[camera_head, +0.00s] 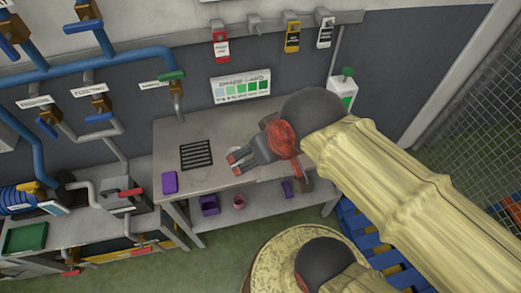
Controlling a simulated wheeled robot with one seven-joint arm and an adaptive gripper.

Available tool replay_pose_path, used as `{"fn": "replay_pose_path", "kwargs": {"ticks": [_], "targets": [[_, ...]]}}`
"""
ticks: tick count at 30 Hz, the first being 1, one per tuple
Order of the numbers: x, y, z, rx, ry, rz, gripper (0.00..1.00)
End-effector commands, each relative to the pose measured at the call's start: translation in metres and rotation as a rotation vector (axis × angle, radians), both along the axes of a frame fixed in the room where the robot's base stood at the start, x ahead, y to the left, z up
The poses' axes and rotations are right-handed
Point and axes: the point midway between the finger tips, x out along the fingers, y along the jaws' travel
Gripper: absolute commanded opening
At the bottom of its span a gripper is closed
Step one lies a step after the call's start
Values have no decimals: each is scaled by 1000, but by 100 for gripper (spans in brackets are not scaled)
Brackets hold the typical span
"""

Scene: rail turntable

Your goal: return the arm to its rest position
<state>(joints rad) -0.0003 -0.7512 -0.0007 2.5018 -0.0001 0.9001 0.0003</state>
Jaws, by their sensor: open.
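My arm (385,170), in a pale yellow sleeve with dark joints, reaches from the lower right across to the grey table. My gripper (235,163) points left, over the right part of the table (215,130). Its two red-tipped fingers are apart, with nothing seen between them. I cannot tell how high it is above the tabletop.
A black slotted grate (197,154) and a purple block (170,183) are on the table's left. A purple bin (209,205) and pink cup (239,202) sit on the shelf below. Pipes with valves (173,76) line the wall. Blue slatted pallet (365,232) lies below my arm.

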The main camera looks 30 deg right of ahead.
Motion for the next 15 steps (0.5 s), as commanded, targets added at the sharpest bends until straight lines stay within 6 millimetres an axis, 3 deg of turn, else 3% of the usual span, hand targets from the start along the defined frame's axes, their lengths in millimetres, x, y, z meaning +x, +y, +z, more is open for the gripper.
{"fn": "replay_pose_path", "kwargs": {"ticks": [9,15], "targets": [[0,0,-3,0,0,0,86],[0,0,-31,0,0,0,86]]}}
